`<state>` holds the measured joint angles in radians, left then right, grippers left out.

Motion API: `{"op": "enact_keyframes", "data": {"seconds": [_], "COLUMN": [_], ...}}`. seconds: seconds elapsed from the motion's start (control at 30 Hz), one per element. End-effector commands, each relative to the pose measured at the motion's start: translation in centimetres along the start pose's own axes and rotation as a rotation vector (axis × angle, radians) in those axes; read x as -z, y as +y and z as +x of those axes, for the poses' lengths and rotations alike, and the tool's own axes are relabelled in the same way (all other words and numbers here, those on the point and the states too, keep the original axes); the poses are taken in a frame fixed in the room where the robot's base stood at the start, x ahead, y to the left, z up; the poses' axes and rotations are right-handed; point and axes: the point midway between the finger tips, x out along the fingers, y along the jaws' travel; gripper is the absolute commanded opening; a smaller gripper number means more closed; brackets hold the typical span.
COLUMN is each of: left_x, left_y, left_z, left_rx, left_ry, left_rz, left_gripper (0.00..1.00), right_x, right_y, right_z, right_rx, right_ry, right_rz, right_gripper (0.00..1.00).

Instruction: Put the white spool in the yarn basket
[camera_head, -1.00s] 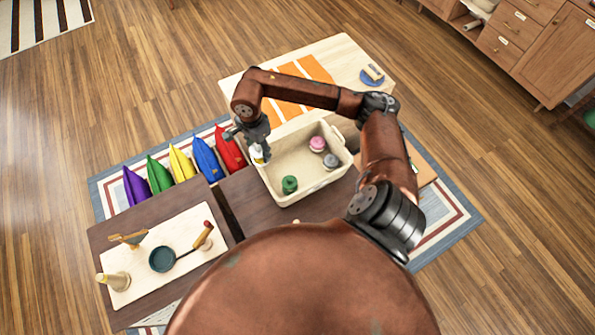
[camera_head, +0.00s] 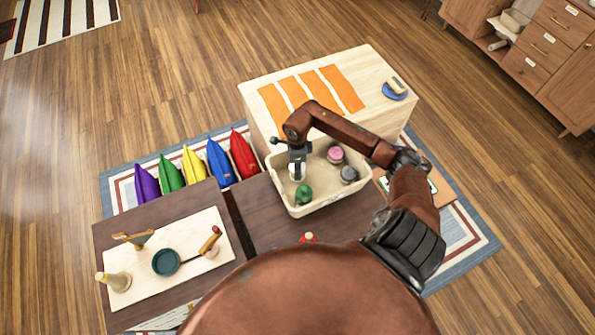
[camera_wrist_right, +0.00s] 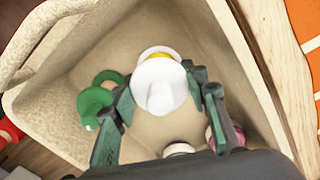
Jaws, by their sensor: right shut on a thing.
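The white spool (camera_wrist_right: 160,84), with a bit of yellow at its far end, is held between the two fingers of my right gripper (camera_wrist_right: 165,98) in the wrist view. In the head view my right gripper (camera_head: 297,168) points down within the rim of the cream yarn basket (camera_head: 323,205), near its left side. The spool (camera_head: 296,174) shows only partly there. Whether it touches the basket floor is unclear. A green spool (camera_head: 303,194), a pink spool (camera_head: 335,154) and a grey spool (camera_head: 348,174) are in the basket. My left gripper is not in view.
A pale wooden surface with orange strips (camera_head: 336,88) stands behind the basket. Several coloured cushions (camera_head: 220,160) stand to the left. A white board (camera_head: 196,226) with a dark pan (camera_head: 166,262) lies on the dark table at front left.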

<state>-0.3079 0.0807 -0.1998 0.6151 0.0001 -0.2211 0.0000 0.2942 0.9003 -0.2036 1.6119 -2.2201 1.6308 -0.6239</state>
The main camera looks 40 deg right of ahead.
Motion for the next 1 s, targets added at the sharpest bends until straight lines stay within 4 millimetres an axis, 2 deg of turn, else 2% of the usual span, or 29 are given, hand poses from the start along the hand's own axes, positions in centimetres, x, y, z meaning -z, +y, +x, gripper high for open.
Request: {"op": "enact_keyframes", "data": {"seconds": [0.03,0.13,0.37,0.53,0.57,0.8,1.0], "left_x": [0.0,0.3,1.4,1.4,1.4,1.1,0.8], "left_y": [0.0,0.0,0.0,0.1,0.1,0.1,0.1], "left_z": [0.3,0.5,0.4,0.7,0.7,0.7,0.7], "left_rx": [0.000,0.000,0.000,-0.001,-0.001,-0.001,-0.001], "left_ry": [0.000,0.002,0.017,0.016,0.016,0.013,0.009], "left_rz": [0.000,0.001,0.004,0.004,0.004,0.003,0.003], "left_gripper": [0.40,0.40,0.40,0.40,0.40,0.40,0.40], "right_x": [-0.1,-0.1,0.0,0.0,0.0,0.0,0.0], "right_y": [0.1,0.1,0.0,0.0,0.0,0.0,0.1], "right_z": [1.1,2.2,2.3,2.8,2.7,2.7,2.7], "right_rx": [-0.004,-0.003,0.000,0.000,-0.001,-0.001,-0.001], "right_ry": [-0.001,0.000,0.001,0.001,0.001,0.001,0.001], "right_rz": [0.001,0.000,-0.001,-0.002,-0.002,-0.002,-0.002], "right_gripper": [0.16,0.16,0.16,0.16,0.42,0.59,0.59]}}
